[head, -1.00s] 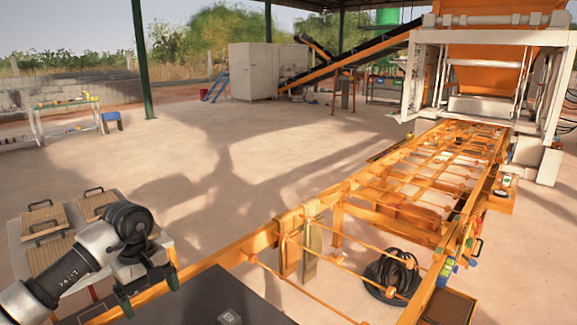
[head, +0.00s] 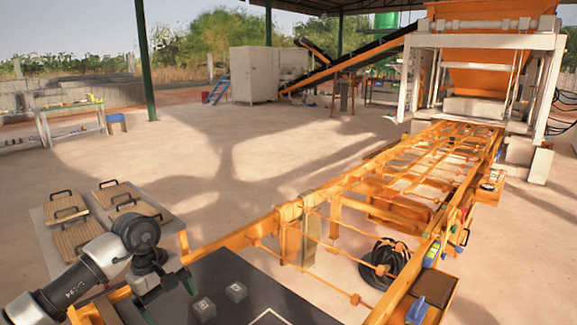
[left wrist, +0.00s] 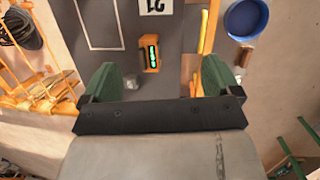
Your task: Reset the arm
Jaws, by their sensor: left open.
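My left arm enters the head view at the lower left. Its gripper (head: 169,299) hangs over the left edge of a dark tabletop (head: 237,270), with its green fingers apart and nothing between them. In the left wrist view the two green fingers (left wrist: 160,80) are also wide apart. Two small grey blocks (head: 203,308) and (head: 236,291) lie on the dark top, right of the gripper and apart from it. The left wrist view shows an orange device with green digits (left wrist: 150,55) beyond the fingers. My right gripper is in neither view.
Wooden boards with black handles (head: 115,194) lie on a stand at the left. An orange frame (head: 290,214) runs from the dark top back to the press (head: 480,60). A coiled black hose (head: 388,262) lies on the floor. The middle floor is open.

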